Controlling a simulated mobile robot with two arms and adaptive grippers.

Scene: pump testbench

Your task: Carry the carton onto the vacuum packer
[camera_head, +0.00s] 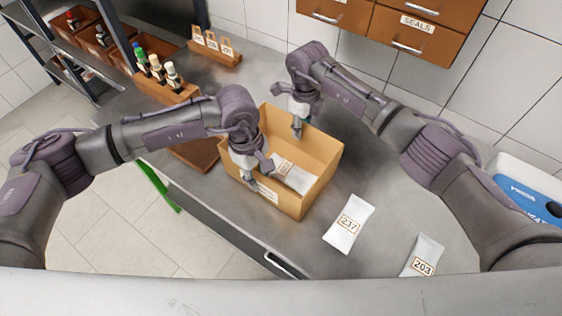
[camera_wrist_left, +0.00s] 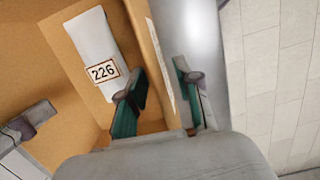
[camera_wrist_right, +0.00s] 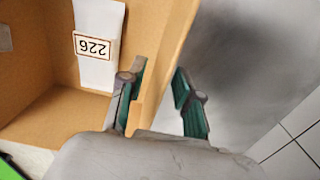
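The carton (camera_head: 322,163) is an open brown box on the grey bench, with a white pouch labelled 226 (camera_head: 293,177) inside. My left gripper (camera_head: 258,176) is at its near-left wall, one finger inside and one outside. In the left wrist view the carton wall (camera_wrist_left: 147,45) stands between the spread fingers, with a gap showing. My right gripper (camera_head: 298,124) is at the far wall. In the right wrist view that wall (camera_wrist_right: 165,65) runs between its fingers, close to the inner one and apart from the outer one. I cannot identify a vacuum packer for certain.
A blue and white box-like thing (camera_head: 530,196) is partly cut off at the right edge. Pouches 237 (camera_head: 349,224) and 203 (camera_head: 423,257) lie on the bench right of the carton. Drawers (camera_head: 400,30) hang behind.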

